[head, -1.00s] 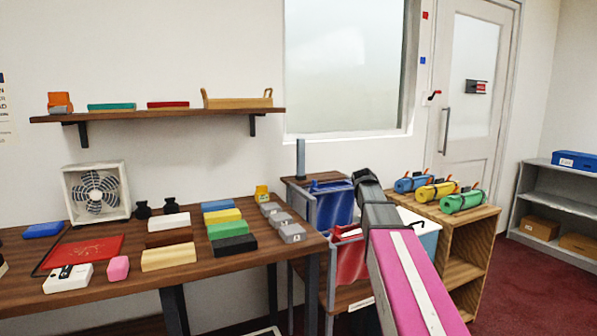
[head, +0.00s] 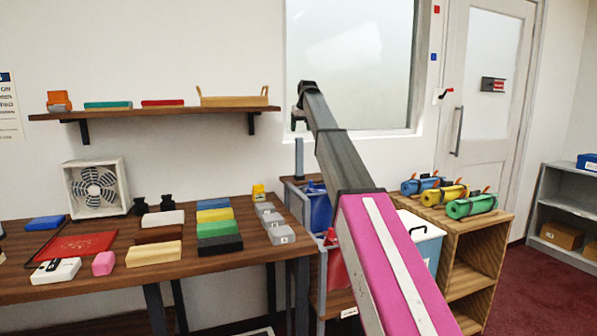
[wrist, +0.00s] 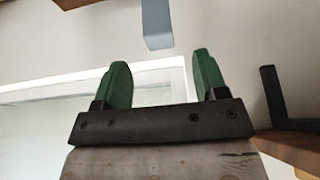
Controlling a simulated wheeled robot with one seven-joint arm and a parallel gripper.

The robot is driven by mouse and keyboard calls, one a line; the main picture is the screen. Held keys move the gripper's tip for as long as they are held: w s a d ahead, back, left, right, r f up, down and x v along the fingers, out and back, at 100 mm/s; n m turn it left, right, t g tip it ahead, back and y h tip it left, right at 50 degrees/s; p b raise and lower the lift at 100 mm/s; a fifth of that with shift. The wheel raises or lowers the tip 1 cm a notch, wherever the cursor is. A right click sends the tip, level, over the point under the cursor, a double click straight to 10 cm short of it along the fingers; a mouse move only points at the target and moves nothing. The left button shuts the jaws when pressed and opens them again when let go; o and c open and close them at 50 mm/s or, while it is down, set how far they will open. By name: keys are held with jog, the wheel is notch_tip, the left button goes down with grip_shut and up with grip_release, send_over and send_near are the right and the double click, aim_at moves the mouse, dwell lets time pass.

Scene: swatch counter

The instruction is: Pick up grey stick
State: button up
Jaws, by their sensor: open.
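The grey stick (head: 299,158) stands upright at the back of the small stand between the table and the wooden cabinet, in front of the wall. Its blue-grey end also shows at the top of the wrist view (wrist: 157,24), beyond my fingertips and roughly in line with the gap between them. My gripper (head: 297,120) is raised above the stick at the window's left edge in the head view. Its two green fingers (wrist: 163,75) are apart in the wrist view, with nothing between them.
A wall shelf (head: 190,111) with blocks and a tray is left of my gripper. The table (head: 225,268) holds a fan and coloured blocks. Blue and red bins hang at the stand, partly behind my arm. A wooden cabinet (head: 478,232) carries coloured rolls.

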aim_at(299, 142)
jog(key=x, duration=0.8)
jog(key=shift+w+f, duration=0.2)
jog(key=shift+f, duration=0.15)
grip_shut()
jog(key=shift+r, duration=0.1)
